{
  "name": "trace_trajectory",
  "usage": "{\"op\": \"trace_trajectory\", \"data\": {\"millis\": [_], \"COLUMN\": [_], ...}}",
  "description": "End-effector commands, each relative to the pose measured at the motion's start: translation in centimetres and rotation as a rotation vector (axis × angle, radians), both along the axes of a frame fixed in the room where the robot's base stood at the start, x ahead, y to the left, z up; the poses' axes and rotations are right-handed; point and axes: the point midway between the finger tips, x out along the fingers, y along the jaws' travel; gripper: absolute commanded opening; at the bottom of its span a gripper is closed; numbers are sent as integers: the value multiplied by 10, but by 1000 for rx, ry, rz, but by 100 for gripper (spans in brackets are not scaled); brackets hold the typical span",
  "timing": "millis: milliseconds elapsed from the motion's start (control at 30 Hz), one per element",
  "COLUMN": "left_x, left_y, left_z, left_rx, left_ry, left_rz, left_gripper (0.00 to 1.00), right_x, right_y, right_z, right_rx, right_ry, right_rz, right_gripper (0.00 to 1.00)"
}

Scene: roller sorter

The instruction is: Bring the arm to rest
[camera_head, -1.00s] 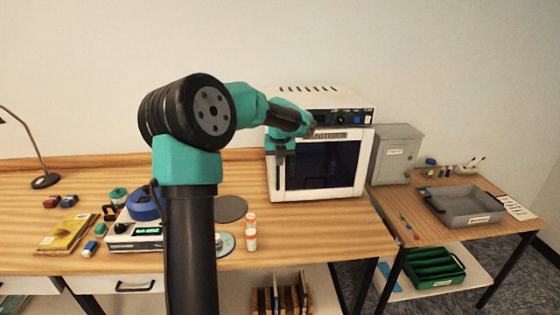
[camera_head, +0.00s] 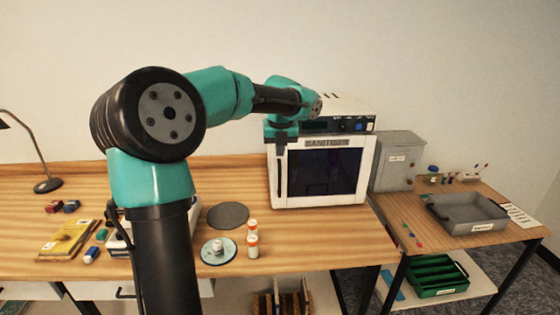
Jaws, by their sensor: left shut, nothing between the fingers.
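My left arm rises from the bottom of the head view and reaches right, with teal and black links. My left gripper (camera_head: 281,142) points down in front of the upper left part of the white sanitiser box (camera_head: 350,200). It is small and dark, shut, and holds nothing. I cannot tell whether it touches the sanitiser. The sanitiser's dark-windowed door is closed, and its control panel (camera_head: 345,126) is on top. My right gripper is not in view.
Two orange-white bottles (camera_head: 252,241), a round dark pad (camera_head: 228,215) and a small disc stand (camera_head: 218,251) sit on the wooden bench. A yellow packet (camera_head: 65,237) and a lamp (camera_head: 46,184) are left. A grey cabinet (camera_head: 400,165) and grey tray (camera_head: 468,215) are right.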

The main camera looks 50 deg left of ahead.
Motion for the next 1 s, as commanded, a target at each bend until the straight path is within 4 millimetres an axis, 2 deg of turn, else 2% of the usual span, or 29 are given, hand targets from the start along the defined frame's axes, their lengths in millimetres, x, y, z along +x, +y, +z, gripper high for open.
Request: {"op": "trace_trajectory", "data": {"millis": [100, 200, 733, 867, 967, 1000], "left_x": [-2, -4, -3, 7, 23, 30], "left_y": [-2, -3, -4, -13, -29, -37], "left_z": [13, 19, 18, 2, -26, -40], "left_rx": [0, 0, -2, -25, -68, -92], "left_ry": [-1, 0, 1, -9, -28, -37], "left_rz": [0, 0, 3, 32, 90, 124], "left_gripper": [0, 0, 0, 0, 0, 0], "right_x": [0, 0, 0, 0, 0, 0], "right_y": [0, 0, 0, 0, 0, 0], "right_z": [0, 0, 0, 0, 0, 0], "right_rx": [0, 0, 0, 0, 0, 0], "right_ry": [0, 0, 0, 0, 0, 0], "right_rz": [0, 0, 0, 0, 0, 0], "right_gripper": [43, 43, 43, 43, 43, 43]}}
